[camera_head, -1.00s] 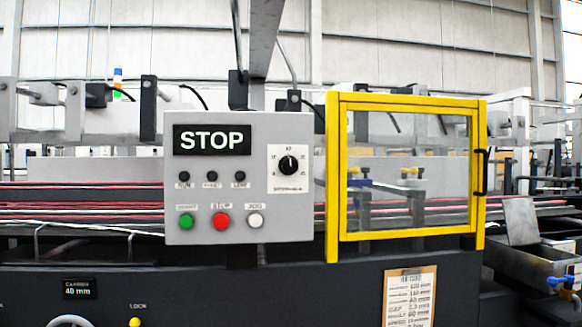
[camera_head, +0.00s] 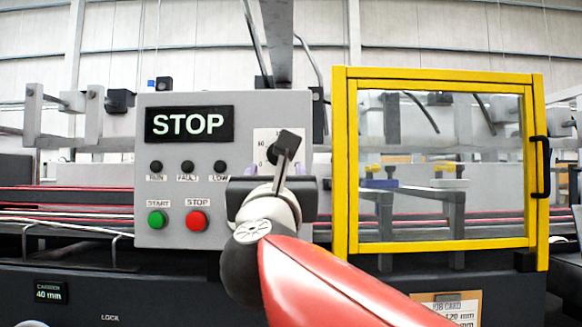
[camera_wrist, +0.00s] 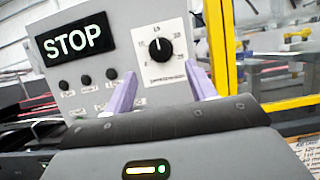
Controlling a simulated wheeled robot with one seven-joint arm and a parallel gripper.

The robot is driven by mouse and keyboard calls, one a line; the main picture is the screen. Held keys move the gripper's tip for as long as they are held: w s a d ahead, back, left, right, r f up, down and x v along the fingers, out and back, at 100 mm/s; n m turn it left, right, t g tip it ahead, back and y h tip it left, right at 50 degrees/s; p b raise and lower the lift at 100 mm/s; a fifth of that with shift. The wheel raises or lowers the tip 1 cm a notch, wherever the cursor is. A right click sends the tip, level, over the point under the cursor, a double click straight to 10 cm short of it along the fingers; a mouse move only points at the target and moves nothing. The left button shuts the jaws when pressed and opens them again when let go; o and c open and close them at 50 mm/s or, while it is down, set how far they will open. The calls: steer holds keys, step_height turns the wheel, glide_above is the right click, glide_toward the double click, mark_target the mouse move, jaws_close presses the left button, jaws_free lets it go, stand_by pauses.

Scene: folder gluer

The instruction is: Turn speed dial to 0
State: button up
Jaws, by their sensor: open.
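The speed dial (camera_wrist: 160,50) is a round black knob on a white scale plate on the grey control panel. In the wrist view its white mark points about straight up; the scale numbers are too small to read surely. In the head view the dial (camera_head: 271,155) is partly hidden by my wrist. My gripper (camera_wrist: 160,70) is open and empty, its two purple fingers spread left and right, lower than the dial in the wrist view. I see no contact with the dial. My gripper also shows in the head view (camera_head: 275,169), in front of the panel's right part.
The panel (camera_head: 235,125) carries a STOP display (camera_head: 189,124), several small dark lamps, a green START button (camera_head: 156,219) and a red STOP button (camera_head: 196,221). A yellow-framed guard door (camera_head: 352,170) stands right of the panel.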

steer(key=p+x, duration=0.2)
steer(key=x, duration=0.5)
steer(key=shift+w, duration=0.2)
steer(key=shift+r, duration=0.15)
steer(key=c, duration=1)
